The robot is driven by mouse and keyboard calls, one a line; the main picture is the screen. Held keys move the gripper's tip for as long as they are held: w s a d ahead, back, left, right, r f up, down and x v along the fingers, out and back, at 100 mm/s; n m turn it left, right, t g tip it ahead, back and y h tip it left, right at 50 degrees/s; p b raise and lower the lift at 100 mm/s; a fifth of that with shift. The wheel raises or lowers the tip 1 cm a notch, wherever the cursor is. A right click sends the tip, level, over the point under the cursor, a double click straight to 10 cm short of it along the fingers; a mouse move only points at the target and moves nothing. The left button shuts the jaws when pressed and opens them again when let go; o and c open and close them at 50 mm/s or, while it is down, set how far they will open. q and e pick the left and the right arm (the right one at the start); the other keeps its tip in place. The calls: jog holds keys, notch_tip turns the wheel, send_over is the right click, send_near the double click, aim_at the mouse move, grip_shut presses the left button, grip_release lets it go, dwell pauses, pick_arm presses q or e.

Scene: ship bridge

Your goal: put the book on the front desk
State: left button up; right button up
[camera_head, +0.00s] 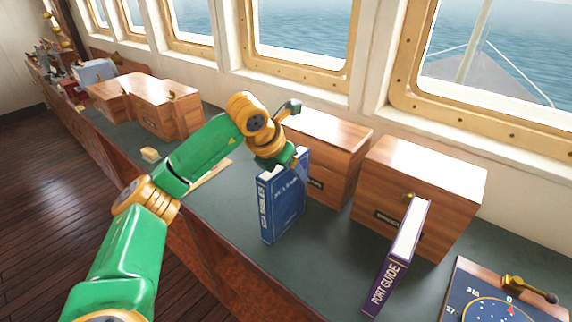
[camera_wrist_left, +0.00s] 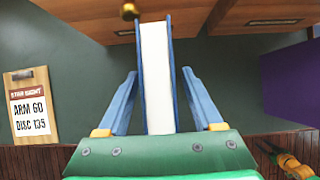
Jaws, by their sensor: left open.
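A blue book (camera_head: 284,205) stands upright on the green-topped desk (camera_head: 232,215), its spine toward the near side. My left gripper (camera_head: 292,165) is at the book's top, coming from above. In the left wrist view the two blue fingers (camera_wrist_left: 160,85) are open, one on each side of the book (camera_wrist_left: 157,60), with gaps between them and its covers. A purple book marked PORT GUIDE (camera_head: 398,258) leans tilted against a wooden box to the right.
Wooden boxes (camera_head: 422,185) and (camera_head: 325,150) stand behind the books, under the windows. A chart board (camera_head: 490,295) with a brass piece lies at the right. A clipboard (camera_wrist_left: 30,105) lies on the desk. More wooden boxes (camera_head: 150,100) stand farther left.

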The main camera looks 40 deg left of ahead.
pick_arm(q)
jog(key=b+v, duration=0.1)
jog(key=v, duration=1.1)
